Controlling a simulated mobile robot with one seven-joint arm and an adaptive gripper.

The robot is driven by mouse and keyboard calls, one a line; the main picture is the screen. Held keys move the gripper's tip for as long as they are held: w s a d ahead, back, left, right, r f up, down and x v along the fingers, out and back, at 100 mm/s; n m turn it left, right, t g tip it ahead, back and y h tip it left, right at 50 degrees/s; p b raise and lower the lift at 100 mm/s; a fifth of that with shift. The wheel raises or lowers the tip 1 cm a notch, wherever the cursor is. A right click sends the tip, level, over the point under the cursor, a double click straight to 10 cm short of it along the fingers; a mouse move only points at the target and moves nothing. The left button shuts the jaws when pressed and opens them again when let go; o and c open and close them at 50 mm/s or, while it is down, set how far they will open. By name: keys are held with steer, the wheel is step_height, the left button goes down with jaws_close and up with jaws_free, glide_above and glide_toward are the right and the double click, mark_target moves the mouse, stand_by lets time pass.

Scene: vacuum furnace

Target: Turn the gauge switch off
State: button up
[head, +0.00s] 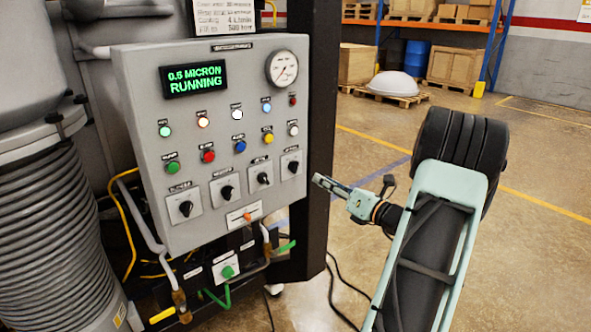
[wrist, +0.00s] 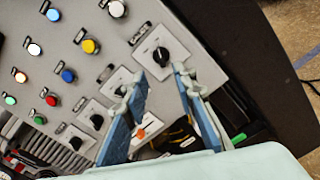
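A grey control panel (head: 240,130) carries a row of black rotary switches, each on a pale plate. The rightmost switch (head: 293,167) also shows in the wrist view (wrist: 162,56), just beyond and between my fingertips. The other switches (head: 263,179), (head: 226,192) and (head: 185,208) lie to its left. My gripper (head: 318,180) is right of the panel, apart from it. In the wrist view (wrist: 160,82) its blue-grey fingers are spread and empty, touching no switch.
A round dial (head: 282,68) and a green-lit display (head: 194,79) reading "0.5 MICRON RUNNING" sit above several coloured buttons. An orange lever (head: 247,216) is below the switches. A dark post (head: 318,110) stands at the panel's right. Open floor (head: 540,210) lies right.

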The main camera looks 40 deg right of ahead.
mark_target(298, 167)
steer(key=w, duration=1)
steer(key=shift+w+a+p, duration=0.3)
steer(key=shift+a+p, duration=0.1)
jaws_close()
